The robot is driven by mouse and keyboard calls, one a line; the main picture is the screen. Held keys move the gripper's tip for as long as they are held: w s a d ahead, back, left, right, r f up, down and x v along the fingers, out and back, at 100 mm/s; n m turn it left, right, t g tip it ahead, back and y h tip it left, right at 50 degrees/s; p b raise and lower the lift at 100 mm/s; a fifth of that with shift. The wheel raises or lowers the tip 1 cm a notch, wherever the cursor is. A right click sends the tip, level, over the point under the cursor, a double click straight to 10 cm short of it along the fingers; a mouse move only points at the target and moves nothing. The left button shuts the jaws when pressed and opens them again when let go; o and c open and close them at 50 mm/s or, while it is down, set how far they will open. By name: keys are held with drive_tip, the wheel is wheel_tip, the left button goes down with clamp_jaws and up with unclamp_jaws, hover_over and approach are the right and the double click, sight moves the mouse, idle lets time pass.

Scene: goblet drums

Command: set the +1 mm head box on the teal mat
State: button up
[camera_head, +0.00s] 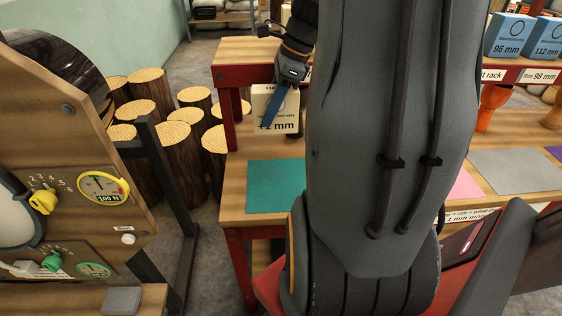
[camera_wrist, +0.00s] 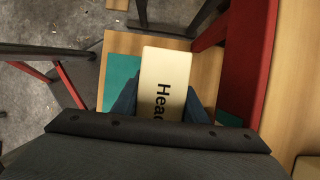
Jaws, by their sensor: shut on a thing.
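A cream box (camera_head: 272,104) is held in my gripper (camera_head: 281,107) above the far part of the teal mat. Its front label ends in "1 mm"; a blue finger covers the start of it. My arm hides the area right of the mat.
A raised wooden shelf with red posts (camera_head: 231,118) stands behind the mat. Pink (camera_head: 465,186) and grey (camera_head: 512,170) mats lie to the right. Blue boxes (camera_head: 508,36) stand on a rack at upper right. Logs (camera_head: 181,150) and a panel with dials (camera_head: 104,187) are at left.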

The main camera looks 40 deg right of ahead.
sight(287, 121)
wheel_tip(287, 121, down, 15)
drive_tip(key=shift+r, duration=0.1)
idle(0.4)
drive_tip(key=o, duration=1.1)
drive_tip(key=shift+b, duration=0.3)
drive_tip(key=v, duration=1.1)
drive_tip(key=shift+r, duration=0.4)
drive_tip(key=s+a+f+n+g+h, duration=0.1)
drive_tip(key=a+n, duration=0.7)
drive_tip(key=s+a+f+n+h, duration=0.1)
drive_tip(key=s+a+n, duration=0.1)
drive_tip(key=a+n, duration=0.6)
drive_tip(key=s+a+f+n+g+h, duration=0.1)
drive_tip(key=s+a+n, duration=0.1)
drive_tip(key=a+n, duration=0.6)
drive_tip(key=shift+s+f+n+g+h, duration=0.2)
drive_tip(key=shift+s+n+g+h, duration=0.1)
drive_tip(key=shift+n, duration=0.4)
